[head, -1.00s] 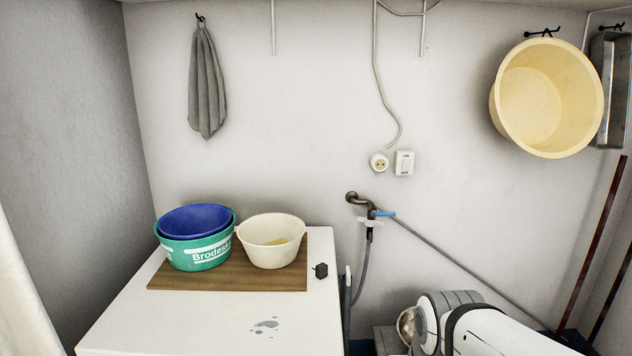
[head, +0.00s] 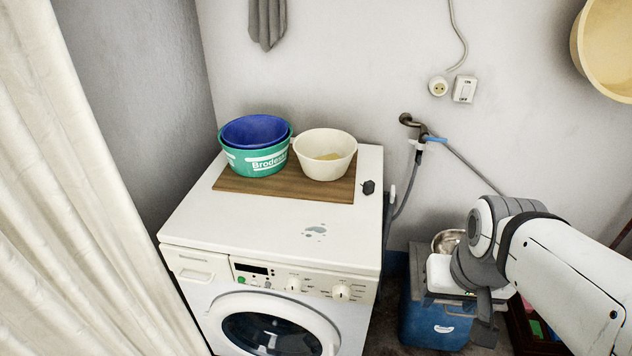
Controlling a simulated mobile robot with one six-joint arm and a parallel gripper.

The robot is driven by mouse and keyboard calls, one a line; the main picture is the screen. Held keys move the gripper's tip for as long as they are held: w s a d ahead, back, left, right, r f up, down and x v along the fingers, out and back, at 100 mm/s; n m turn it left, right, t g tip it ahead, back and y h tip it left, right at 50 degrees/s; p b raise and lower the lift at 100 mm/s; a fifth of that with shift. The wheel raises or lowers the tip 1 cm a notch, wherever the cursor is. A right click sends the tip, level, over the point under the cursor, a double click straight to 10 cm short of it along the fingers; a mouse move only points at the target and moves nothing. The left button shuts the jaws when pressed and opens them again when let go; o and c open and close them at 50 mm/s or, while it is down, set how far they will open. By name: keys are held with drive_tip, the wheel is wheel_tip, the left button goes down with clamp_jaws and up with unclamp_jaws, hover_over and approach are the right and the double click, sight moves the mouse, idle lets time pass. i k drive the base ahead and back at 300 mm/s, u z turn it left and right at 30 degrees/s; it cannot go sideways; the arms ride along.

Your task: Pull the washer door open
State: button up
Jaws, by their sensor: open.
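The white washer (head: 270,225) stands at the lower middle of the head view. Its front shows a round door (head: 272,325) with a white ring and dark glass, cut off at the bottom edge. The door looks shut; its handle cannot be made out. My gripper (head: 470,305) is at the right, beyond the washer's right side and in front of the blue box. It is open and apart from the door. A dark finger points down; the rest of the gripper is hard to make out.
A wooden board (head: 285,188) on the washer top holds a blue bowl (head: 255,130) in a green basin (head: 258,160), and a cream bowl (head: 325,154). A blue box (head: 430,325) stands right of the washer. A curtain (head: 85,200) hangs at the left. A hose hangs from the tap (head: 412,122).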

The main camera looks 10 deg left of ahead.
sight(259, 324)
drive_tip(key=u, duration=1.25)
drive_tip(key=k, duration=1)
drive_tip(key=z, duration=0.45)
drive_tip(key=i, duration=1)
drive_tip(key=u, duration=0.9)
